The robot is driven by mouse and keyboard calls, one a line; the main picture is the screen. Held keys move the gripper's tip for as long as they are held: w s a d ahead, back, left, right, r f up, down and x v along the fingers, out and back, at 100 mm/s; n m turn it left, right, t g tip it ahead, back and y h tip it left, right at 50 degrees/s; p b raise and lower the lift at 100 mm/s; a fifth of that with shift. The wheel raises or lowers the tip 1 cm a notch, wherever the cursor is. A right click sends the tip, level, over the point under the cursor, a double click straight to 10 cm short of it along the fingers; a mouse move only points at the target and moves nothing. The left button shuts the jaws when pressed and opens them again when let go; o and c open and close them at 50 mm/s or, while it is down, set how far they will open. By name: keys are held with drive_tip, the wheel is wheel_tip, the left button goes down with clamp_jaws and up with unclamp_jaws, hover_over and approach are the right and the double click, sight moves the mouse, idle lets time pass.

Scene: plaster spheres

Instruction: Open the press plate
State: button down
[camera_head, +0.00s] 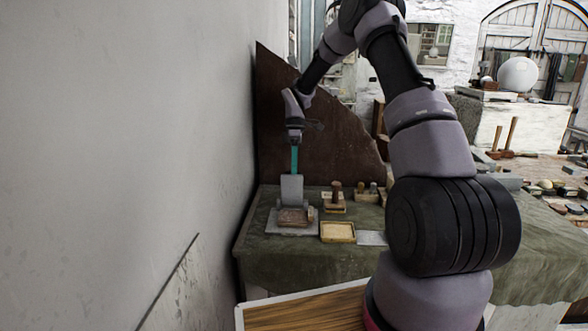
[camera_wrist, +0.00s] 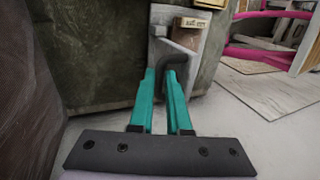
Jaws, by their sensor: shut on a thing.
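The press stands on the green-covered bench, with a grey base (camera_head: 277,228) and a brownish block (camera_head: 294,217) on it. Its grey press plate (camera_head: 292,189) stands roughly upright at the back of the base. My gripper (camera_head: 294,169) is above the plate and points down. Its teal fingers (camera_wrist: 161,78) are shut on the handle. The handle's end is partly hidden between the fingers.
A yellow-rimmed tray (camera_head: 338,238) and a wooden stamp-like tool (camera_head: 334,204) are right of the press. A brown board (camera_head: 310,130) stands behind, and a plain wall (camera_head: 130,130) is close on the left. The bench's front cloth (camera_head: 310,265) is clear.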

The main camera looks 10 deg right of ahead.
drive_tip(key=shift+w+d+f, duration=0.2)
drive_tip(key=shift+w+f, duration=0.15)
drive_tip(key=shift+f, duration=0.05)
idle(0.4)
drive_tip(key=c, duration=0.9)
unclamp_jaws()
drive_tip(key=shift+w, duration=0.1)
drive_tip(key=shift+r, duration=0.1)
drive_tip(key=v, duration=1)
drive_tip(key=shift+w+d+r, duration=0.1)
drive_tip(key=shift+w+r, duration=0.1)
drive_tip(key=shift+r, duration=0.15)
